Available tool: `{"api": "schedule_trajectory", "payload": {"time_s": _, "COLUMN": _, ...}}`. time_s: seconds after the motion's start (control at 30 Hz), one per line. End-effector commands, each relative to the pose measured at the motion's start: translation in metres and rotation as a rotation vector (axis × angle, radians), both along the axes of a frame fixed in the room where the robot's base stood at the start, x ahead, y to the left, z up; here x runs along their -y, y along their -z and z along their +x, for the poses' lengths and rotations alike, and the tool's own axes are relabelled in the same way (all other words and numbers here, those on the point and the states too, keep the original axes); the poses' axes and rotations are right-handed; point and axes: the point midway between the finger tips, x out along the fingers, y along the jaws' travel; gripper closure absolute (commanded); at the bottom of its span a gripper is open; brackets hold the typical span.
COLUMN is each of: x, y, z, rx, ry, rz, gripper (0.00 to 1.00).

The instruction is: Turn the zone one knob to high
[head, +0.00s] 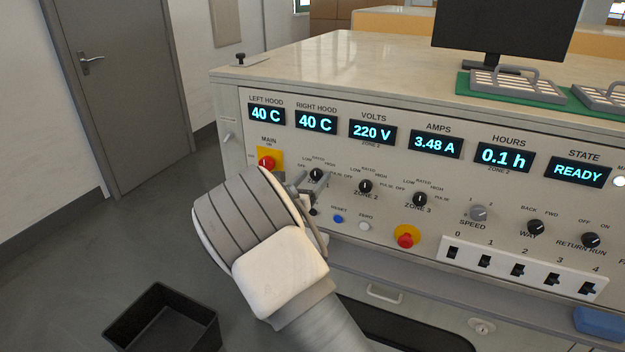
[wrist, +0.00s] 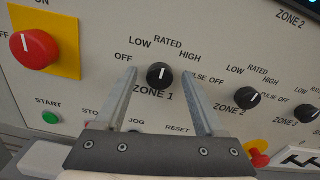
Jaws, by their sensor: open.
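The zone one knob (wrist: 160,76) is a round black knob with a white pointer line, on the pale panel above the label ZONE 1. Its pointer leans slightly right of straight up, toward RATED among the marks OFF, LOW, RATED, HIGH and PULSE. In the head view the knob (head: 316,174) shows just beyond my gripper's fingers. My gripper (wrist: 160,78) is open, with one finger to the left and one to the right of the knob. There is a gap on each side, and whether the tips reach the knob's depth is unclear.
The zone two knob (wrist: 247,98) is to the right of my right finger. A red main switch (wrist: 36,46) on a yellow plate is at the left, with a green start button (wrist: 50,118) below. A red button (head: 405,238) is lower right. A black bin (head: 162,318) stands on the floor.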

Motion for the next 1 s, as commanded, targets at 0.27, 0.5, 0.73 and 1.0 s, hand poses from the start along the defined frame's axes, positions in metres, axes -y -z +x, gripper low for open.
{"api": "schedule_trajectory", "payload": {"time_s": 0.27, "x": -0.0001, "y": -0.0001, "z": -0.0003, "rx": 0.0, "ry": 0.0, "rz": 0.0, "gripper": 0.68}}
{"api": "schedule_trajectory", "payload": {"time_s": 0.5, "x": -0.0001, "y": 0.0, "z": -0.0004, "rx": 0.0, "ry": 0.0, "rz": 0.0, "gripper": 1.0}}
{"api": "schedule_trajectory", "payload": {"time_s": 0.73, "x": -0.0002, "y": 0.0008, "z": -0.0004, "rx": 0.006, "ry": 0.0, "rz": 0.017, "gripper": 1.0}}
{"api": "schedule_trajectory", "payload": {"time_s": 1.0, "x": 0.0, "y": 0.0036, "z": -0.0004, "rx": 0.049, "ry": 0.0, "rz": 0.136, "gripper": 1.0}}
